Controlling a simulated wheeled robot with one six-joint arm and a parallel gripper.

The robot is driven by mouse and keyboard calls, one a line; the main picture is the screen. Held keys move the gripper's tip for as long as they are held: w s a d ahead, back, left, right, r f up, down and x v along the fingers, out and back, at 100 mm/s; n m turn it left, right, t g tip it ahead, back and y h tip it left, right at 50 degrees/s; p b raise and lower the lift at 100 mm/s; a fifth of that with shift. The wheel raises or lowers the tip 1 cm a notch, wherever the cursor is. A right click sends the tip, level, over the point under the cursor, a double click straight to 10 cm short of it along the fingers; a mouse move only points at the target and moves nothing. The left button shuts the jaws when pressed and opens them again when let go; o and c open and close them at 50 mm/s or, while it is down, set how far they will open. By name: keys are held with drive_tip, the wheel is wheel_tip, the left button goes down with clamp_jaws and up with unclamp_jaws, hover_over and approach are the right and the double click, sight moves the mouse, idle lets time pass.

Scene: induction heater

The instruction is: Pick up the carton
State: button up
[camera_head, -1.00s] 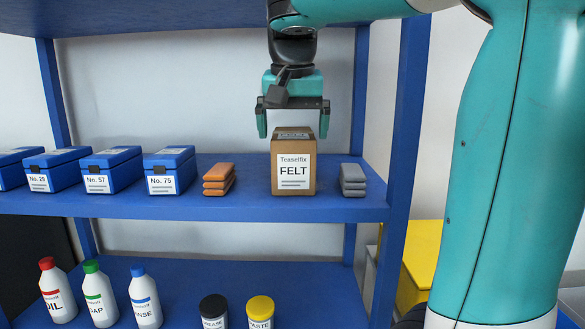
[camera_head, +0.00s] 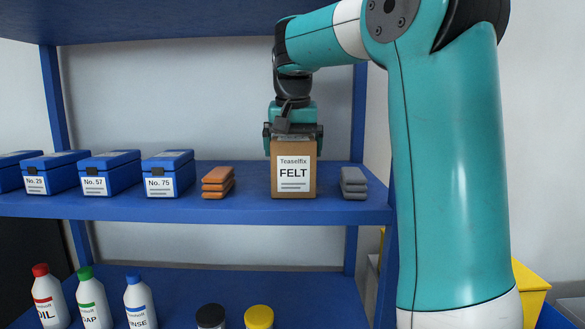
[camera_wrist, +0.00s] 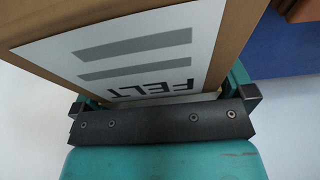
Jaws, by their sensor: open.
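The carton (camera_head: 293,189) is a brown box with a white label reading "Teaselfix FELT". It stands upright on the middle blue shelf. My gripper (camera_head: 293,146) is open and points down at the top of the carton, with a finger at each side of its upper part. In the wrist view the carton (camera_wrist: 228,50) fills much of the picture, its label upside down. The gripper (camera_wrist: 165,100) shows there with its teal fingers on either side of the carton. The far side of the carton is hidden.
Stacked orange blocks (camera_head: 218,182) stand left of the carton and stacked grey blocks (camera_head: 353,183) stand close to its right. Blue boxes (camera_head: 168,173) line the shelf's left. The upper shelf (camera_head: 170,22) is overhead. Bottles and jars stand on the lower shelf (camera_head: 180,290).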

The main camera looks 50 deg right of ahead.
drive_tip(key=c, duration=0.7)
drive_tip(key=shift+r, duration=0.1)
drive_tip(key=shift+c, duration=0.4)
drive_tip(key=shift+r, duration=0.15)
